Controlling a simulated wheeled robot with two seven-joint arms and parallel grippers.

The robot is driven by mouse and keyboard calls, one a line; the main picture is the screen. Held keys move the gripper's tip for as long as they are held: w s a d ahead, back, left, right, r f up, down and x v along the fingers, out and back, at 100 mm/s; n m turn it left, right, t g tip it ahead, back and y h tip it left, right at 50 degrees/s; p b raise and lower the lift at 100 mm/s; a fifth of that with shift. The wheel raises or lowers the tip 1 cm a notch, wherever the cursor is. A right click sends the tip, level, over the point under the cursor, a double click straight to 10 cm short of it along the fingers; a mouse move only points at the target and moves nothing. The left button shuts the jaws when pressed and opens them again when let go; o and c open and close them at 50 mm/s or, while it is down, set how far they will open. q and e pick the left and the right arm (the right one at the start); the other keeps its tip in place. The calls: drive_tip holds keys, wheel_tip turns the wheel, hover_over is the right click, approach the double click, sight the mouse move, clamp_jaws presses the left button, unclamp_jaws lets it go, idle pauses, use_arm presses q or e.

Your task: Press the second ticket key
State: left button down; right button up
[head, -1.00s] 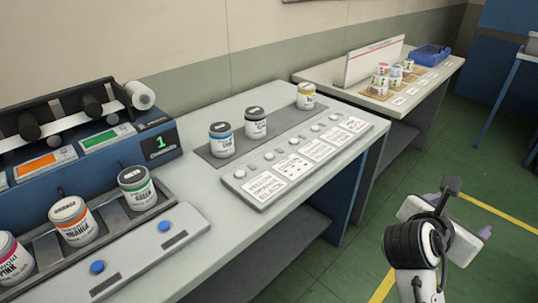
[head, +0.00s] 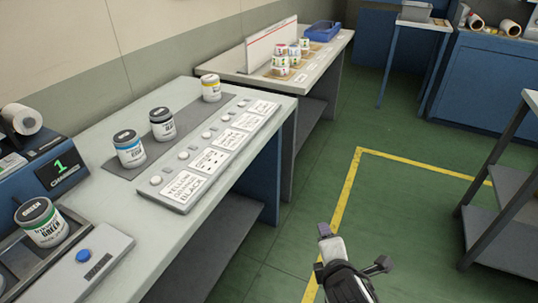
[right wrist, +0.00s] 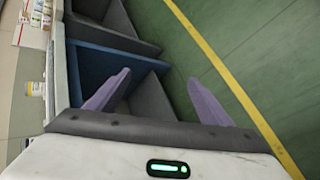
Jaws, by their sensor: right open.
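A pale key panel (head: 185,200) lies along the front of the middle bench. It carries a row of several round white keys, each beside a printed white ticket label. The nearest key (head: 155,180) is by a label reading yellow, orange, black; the key after it (head: 183,155) is by a label with small dark marks. My right gripper (head: 330,248) is low over the floor, right of the bench and apart from the panel. In the right wrist view its two purple fingers (right wrist: 158,78) are spread with nothing between them. My left gripper is out of view.
Blue (head: 129,149), black (head: 162,124) and yellow (head: 211,88) labelled cans stand on a grey strip behind the panel. A green can (head: 42,222) and a blue button (head: 83,256) are at near left. A grey shelf rack (head: 500,200) stands right. Green floor between is free.

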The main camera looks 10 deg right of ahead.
drive_tip(key=s+a+f+m+y, duration=0.2)
drive_tip(key=s+f+m, duration=0.3)
drive_tip(key=s+m, duration=0.3)
drive_tip(key=s+a+f+m+g+y, duration=0.1)
drive_tip(key=s+a+f+m+y, duration=0.2)
drive_tip(key=s+a+f+m, duration=0.2)
drive_tip(key=s+m, duration=0.3)
drive_tip(key=s, duration=0.1)
drive_tip(key=shift+f+y, duration=0.25)
drive_tip(key=shift+y, duration=0.05)
